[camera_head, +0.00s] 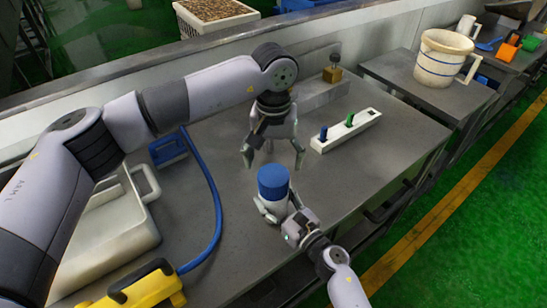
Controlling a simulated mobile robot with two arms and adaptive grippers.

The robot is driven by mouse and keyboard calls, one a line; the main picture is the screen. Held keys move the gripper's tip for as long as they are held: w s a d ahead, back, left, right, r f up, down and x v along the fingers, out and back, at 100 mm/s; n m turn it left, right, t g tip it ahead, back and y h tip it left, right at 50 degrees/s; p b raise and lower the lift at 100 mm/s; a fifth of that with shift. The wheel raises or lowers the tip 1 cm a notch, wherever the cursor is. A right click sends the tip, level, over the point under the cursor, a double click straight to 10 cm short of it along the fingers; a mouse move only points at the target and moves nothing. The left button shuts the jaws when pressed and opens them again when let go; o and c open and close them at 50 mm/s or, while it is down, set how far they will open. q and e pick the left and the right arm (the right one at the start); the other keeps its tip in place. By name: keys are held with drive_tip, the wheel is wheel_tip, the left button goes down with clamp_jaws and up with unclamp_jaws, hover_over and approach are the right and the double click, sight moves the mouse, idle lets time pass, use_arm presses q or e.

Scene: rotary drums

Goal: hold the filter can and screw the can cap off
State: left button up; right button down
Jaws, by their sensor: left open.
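The filter can (268,207) stands upright on the grey table, with its wide blue cap (273,181) on top. My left gripper (273,163) hangs above and just behind the cap, pointing down. Its fingers are spread wide and empty, apart from the cap. My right gripper (294,215) comes in from the lower right, low against the can's side. Its fingers are partly hidden and blend with the pale can, so its grip is unclear.
A white rack (346,132) with a blue and a green piece stands behind right. A brass-coloured block (332,75) sits at the back. A white tray (105,235), blue hose (216,205) and yellow tool (145,287) lie left. The table right of the can is clear.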

sight(274, 175)
use_arm(q)
drive_tip(key=m, duration=0.4)
drive_tip(key=shift+m, duration=0.3)
drive_tip(key=shift+f, duration=4)
drive_tip(key=shift+c, duration=0.2)
